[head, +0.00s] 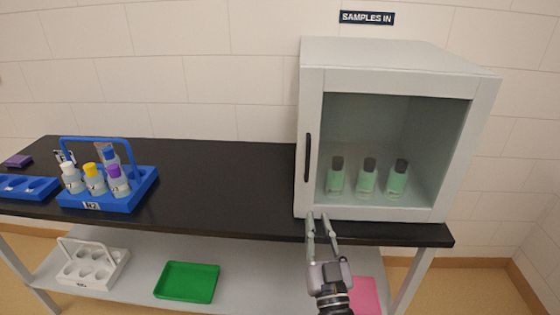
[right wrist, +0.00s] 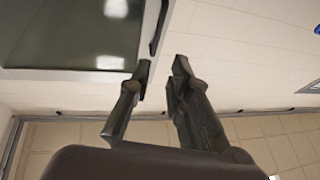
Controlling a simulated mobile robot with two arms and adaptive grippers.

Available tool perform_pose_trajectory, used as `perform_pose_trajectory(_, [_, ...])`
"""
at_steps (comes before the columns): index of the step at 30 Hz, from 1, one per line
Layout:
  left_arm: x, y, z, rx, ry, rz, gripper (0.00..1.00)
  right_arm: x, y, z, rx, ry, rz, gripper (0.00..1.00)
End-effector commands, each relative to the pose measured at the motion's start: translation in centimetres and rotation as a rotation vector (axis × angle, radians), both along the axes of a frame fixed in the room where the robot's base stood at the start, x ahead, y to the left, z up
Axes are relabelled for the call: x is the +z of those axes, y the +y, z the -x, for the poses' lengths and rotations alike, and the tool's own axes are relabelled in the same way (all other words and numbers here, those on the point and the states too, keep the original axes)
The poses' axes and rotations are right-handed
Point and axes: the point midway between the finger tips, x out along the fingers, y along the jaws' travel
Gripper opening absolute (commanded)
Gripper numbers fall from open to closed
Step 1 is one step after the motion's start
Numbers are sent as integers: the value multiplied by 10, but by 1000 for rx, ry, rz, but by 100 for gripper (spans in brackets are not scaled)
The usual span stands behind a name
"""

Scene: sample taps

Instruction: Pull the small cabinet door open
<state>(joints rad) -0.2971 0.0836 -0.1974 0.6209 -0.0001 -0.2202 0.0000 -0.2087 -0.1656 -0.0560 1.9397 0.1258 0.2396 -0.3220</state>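The small white cabinet (head: 400,55) stands on the right end of the black bench. Its framed glass door (head: 312,110) looks shut, and a dark vertical handle (head: 307,158) runs along the door's left side. The handle also shows in the right wrist view (right wrist: 159,27), just beyond the fingertips. My right gripper (head: 318,215) is open and empty, with its fingers pointing up near the door's lower left corner, below the handle. In the right wrist view the gripper (right wrist: 162,66) has a clear gap between its fingertips. It appears apart from the handle. My left gripper is not in view.
Several green bottles (head: 367,178) stand behind the glass. A blue carrier (head: 140,190) with bottles and a blue rack (head: 40,188) are at the bench's left. A white carrier (head: 75,277), green tray (head: 187,282) and pink item (head: 366,292) lie on the lower shelf. The mid-bench is clear.

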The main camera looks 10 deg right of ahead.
Motion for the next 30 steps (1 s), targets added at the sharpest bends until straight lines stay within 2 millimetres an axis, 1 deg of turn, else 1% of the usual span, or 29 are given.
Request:
perform_pose_trajectory(2, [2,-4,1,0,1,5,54,6,-1,-5,-2,-6,0,18])
perform_pose_trajectory(5, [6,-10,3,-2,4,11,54,12,-2,-17,-1,-6,-1,18])
perform_pose_trajectory(11, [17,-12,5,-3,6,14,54,29,-5,-56,0,-5,-2,18])
perform_pose_trajectory(21, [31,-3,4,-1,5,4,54,55,-10,-124,0,-2,-1,18])
perform_pose_trajectory(25, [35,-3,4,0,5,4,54,62,-12,-142,0,-2,0,18])
perform_pose_trajectory(30, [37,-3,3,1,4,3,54,66,-13,-156,-1,0,0,18])
